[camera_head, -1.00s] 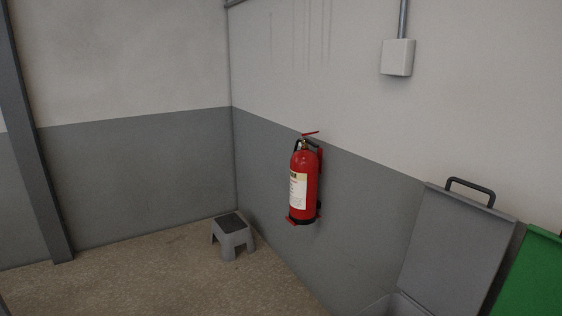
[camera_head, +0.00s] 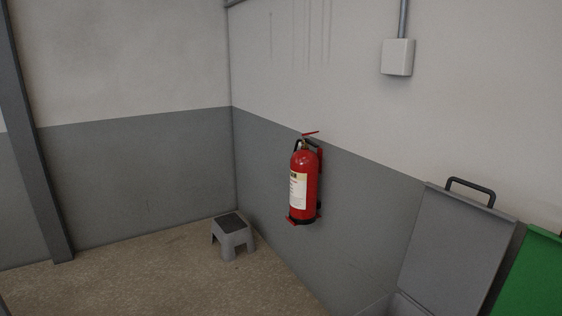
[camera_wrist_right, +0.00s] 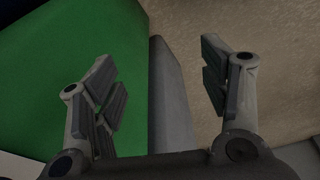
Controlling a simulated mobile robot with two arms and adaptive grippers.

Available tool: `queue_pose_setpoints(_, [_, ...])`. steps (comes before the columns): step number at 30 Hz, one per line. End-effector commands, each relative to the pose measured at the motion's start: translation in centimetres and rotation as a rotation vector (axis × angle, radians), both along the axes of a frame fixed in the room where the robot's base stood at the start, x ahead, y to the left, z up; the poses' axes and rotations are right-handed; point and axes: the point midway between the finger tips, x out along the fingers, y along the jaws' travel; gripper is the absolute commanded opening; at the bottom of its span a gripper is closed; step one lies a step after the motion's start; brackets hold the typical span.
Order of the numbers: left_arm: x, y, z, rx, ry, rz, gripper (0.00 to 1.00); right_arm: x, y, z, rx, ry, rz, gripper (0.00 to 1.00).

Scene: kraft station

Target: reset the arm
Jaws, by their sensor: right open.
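My right gripper (camera_wrist_right: 160,82) shows in the right wrist view with its two fingers spread wide apart. Nothing is between the fingers. Behind the left finger is a green surface (camera_wrist_right: 75,45), and behind the gap is a grey strip (camera_wrist_right: 172,100). Speckled floor (camera_wrist_right: 280,60) shows behind the right finger. Neither of my arms shows in the head view, and my left gripper is not seen.
In the head view a grey bin with a raised lid (camera_head: 455,245) stands at the right, beside a green lid (camera_head: 535,275). A red fire extinguisher (camera_head: 305,185) hangs on the wall. A grey step stool (camera_head: 232,235) stands near the corner. The floor (camera_head: 150,270) left of it is clear.

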Motion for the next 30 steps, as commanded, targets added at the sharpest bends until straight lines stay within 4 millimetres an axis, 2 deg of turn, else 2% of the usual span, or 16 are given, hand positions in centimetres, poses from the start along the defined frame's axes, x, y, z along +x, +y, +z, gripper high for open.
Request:
queue_pose_setpoints(1, [0.0, 0.0, 0.0, 0.0, 0.001, 0.0, 0.4, -1.1, -0.2, -2.0, -0.003, 0.017, 0.002, 0.69])
queue_pose_setpoints(6, [-0.1, 0.0, 0.0, 0.0, 0.001, 0.0, 0.4, -5.1, -0.7, -7.5, -0.006, 0.047, 0.009, 0.69])
queue_pose_setpoints(9, [-0.1, 0.0, 0.0, 0.0, 0.001, 0.0, 0.4, -7.8, -1.2, -10.3, -0.009, 0.064, 0.013, 0.69])
queue_pose_setpoints(13, [-0.1, 0.0, 0.0, 0.0, 0.002, 0.0, 0.4, -11.5, -1.9, -13.0, -0.012, 0.084, 0.017, 0.69])
queue_pose_setpoints(18, [-0.1, 0.0, 0.0, 0.0, 0.002, 0.0, 0.4, -15.0, -2.6, -14.8, -0.015, 0.1, 0.022, 0.69])
queue_pose_setpoints(21, [-0.1, 0.0, 0.0, 0.0, 0.002, 0.0, 0.4, -16.1, -2.9, -15.3, -0.015, 0.104, 0.024, 0.69])
queue_pose_setpoints(30, [-0.2, 0.1, -0.2, 0.001, 0.003, 0.0, 0.4, -16.5, -2.9, -15.5, -0.015, 0.105, 0.024, 0.69])
